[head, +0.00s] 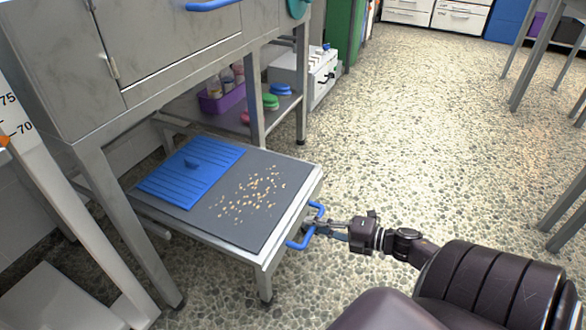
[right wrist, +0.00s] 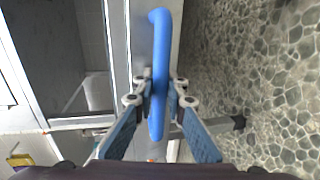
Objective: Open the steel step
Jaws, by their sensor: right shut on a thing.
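The steel step (head: 283,240) is a low pull-out platform under the steel cabinet, with a dark grey top mat (head: 222,228). It stands out in front of the cabinet legs. A blue handle (head: 294,243) is on its front edge. My right gripper (head: 318,229) is shut on this handle from the front; the right wrist view shows the blue bar (right wrist: 160,75) between the two fingers. A blue ridged mat (head: 180,180) lies on the step's far left part, and small tan crumbs (head: 250,192) are scattered on the grey top. My left gripper is not in view.
The steel cabinet (head: 170,75) rises above the step. A lower shelf behind holds a purple basket (head: 222,102) and several coloured round things. Table legs (head: 545,60) stand at the right. The pebbled floor (head: 420,140) between is clear.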

